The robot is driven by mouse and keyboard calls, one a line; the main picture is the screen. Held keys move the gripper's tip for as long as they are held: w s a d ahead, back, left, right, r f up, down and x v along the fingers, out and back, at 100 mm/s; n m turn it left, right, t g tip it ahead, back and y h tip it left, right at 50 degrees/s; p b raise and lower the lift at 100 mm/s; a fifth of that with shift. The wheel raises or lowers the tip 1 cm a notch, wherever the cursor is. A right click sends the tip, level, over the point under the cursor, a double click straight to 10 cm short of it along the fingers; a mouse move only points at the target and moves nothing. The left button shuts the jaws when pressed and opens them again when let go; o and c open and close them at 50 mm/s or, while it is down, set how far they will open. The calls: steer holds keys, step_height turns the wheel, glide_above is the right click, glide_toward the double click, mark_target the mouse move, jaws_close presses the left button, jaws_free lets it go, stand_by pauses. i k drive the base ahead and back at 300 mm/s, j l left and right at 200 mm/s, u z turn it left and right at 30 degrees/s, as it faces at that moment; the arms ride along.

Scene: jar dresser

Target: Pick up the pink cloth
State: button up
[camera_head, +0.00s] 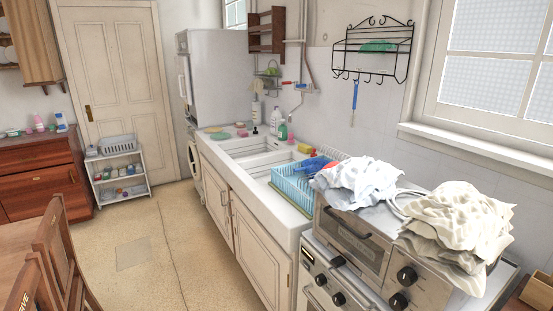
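I cannot make out a clearly pink cloth in the head view. A crumpled white-blue cloth (357,182) lies on the left part of the toaster oven's top. A crumpled cream cloth (455,225) lies in a heap on the right part of the same oven. My gripper is not in view.
The toaster oven (349,243) stands on the stove at the right. A blue dish rack (293,188) sits by the sink. A wooden dresser (42,180) with small bottles and a white shelf cart (121,176) stand at the left. The middle floor is clear; a wooden chair (58,250) is at lower left.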

mark_target(242, 133)
steer(key=i+j+u, duration=0.35)
steer(key=i, duration=0.2)
steer(key=i+j+u, duration=0.15)
steer(key=i+u, duration=0.6)
steer(key=i, duration=0.35)
steer(key=i+j+z, duration=0.1)
steer(key=i, duration=1.75)
steer(key=i+j+z, duration=0.1)
steer(key=i, duration=0.5)
steer(key=i+j+z, duration=0.1)
steer(key=i, duration=0.55)
steer(key=i+j+z, duration=0.1)
steer(key=i, duration=0.5)
steer(key=i+j+z, duration=0.4)
steer(key=i+j, duration=0.2)
steer(key=j, duration=0.15)
steer(key=i+j+z, duration=0.15)
steer(key=i+j, duration=0.15)
steer(key=j, duration=0.15)
steer(key=i+j+z, duration=0.2)
steer(key=j, duration=0.25)
